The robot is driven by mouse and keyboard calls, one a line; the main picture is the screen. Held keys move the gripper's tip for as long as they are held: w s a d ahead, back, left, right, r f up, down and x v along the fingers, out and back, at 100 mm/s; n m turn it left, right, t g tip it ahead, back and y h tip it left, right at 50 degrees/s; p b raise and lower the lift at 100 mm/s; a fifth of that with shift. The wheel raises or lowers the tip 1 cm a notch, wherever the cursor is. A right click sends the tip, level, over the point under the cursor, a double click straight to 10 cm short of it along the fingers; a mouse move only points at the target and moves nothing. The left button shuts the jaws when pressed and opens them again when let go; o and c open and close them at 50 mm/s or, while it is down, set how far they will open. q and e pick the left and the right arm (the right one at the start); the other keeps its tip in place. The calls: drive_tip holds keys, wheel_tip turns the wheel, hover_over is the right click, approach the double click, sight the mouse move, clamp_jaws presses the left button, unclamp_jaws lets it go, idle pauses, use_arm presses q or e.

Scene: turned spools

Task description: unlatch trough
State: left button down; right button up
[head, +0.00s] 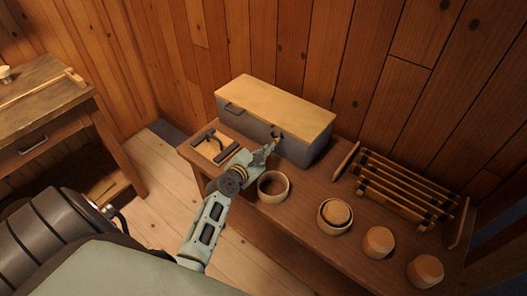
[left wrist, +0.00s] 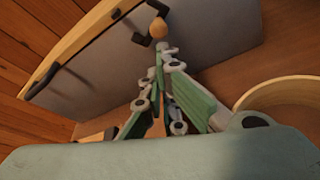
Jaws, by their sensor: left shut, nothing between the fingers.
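The trough is a grey box (head: 297,147) with a pale wooden lid (head: 275,102), standing against the back wall on the bench; the lid looks down. A dark latch with a round wooden knob (head: 277,136) sits on its front face. In the left wrist view the knob (left wrist: 158,27) hangs just beyond my fingertips, below the dark latch bracket (left wrist: 149,10). My left gripper (head: 271,147) is shut and empty, its tips close to the knob; I cannot tell whether they touch it. A dark handle (left wrist: 42,81) is further left on the trough front. My right gripper is out of view.
On the bench (head: 330,240), a round wooden bowl (head: 272,190) stands close to the right of my left gripper. Further right are another bowl (head: 324,222) with a piece in it, two round wooden pieces (head: 379,242) and a slatted rack (head: 405,190). A framed board (head: 200,150) lies left.

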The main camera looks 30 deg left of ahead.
use_arm(q)
drive_tip(key=shift+d+r+p, duration=0.2)
drive_tip(key=shift+r+p, duration=0.35)
drive_tip(key=shift+p, duration=0.4)
drive_tip(key=shift+f+n, duration=0.1)
drive_tip(key=shift+n, duration=0.2)
drive_tip(key=shift+d, duration=0.1)
